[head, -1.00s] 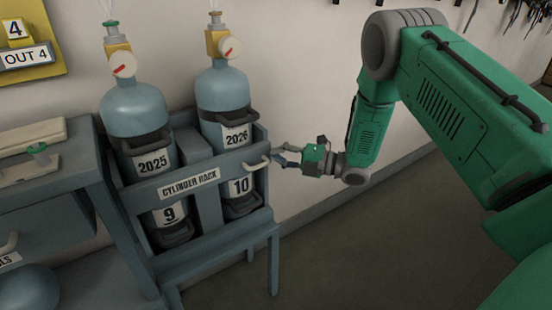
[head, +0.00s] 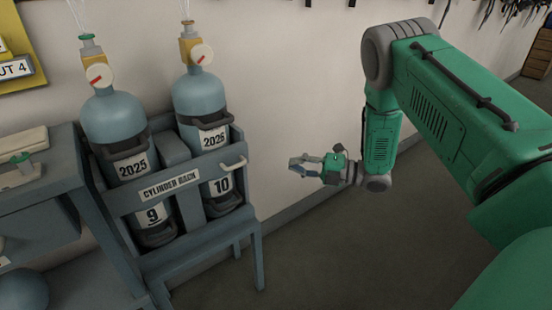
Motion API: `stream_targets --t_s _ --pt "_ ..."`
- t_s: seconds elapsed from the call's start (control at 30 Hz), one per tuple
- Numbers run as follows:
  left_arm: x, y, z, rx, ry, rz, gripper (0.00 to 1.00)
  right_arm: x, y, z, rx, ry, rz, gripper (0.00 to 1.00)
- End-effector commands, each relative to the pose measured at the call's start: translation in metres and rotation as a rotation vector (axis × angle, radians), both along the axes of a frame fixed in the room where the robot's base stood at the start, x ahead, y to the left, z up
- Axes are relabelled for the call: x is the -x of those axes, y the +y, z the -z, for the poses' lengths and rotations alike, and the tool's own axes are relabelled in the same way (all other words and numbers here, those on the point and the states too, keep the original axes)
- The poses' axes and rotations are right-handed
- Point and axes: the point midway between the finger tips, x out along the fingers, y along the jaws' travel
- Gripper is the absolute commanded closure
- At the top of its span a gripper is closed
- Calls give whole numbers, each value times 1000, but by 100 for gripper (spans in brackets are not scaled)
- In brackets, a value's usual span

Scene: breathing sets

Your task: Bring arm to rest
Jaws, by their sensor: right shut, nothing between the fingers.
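My right arm (head: 440,100) comes in from the right, green with grey joints, bent down at the elbow. Its gripper (head: 296,166) is shut and empty, pointing left in free air to the right of the cylinder rack (head: 170,187). A gap of floor and wall shows between the fingers and the rack. My left gripper is not in view.
The rack holds two blue-grey cylinders, one marked 2025 (head: 113,120) and one marked 2026 (head: 199,92), each with a gauge. A grey bench (head: 40,195) stands at the left. The floor (head: 350,250) right of the rack is clear.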

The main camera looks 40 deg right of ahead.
Motion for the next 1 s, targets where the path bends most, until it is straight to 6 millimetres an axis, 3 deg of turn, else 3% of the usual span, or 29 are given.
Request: stream_targets --t_s 0.33,0.47,0.53,0.63,0.73,0.9,1.0 --pt "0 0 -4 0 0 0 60 1 6 2 -22 48 21 100" --pt "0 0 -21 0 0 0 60 0 36 25 -158 317 158 100" --pt "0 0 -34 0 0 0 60 13 62 51 -278 568 299 100" --pt "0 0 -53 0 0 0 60 65 98 91 -464 972 574 100" --pt "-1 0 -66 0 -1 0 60 134 120 116 -596 1273 860 100" --pt "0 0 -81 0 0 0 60 243 137 125 -708 1569 1296 100" --pt "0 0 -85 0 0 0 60 286 141 121 -737 1641 1481 100"
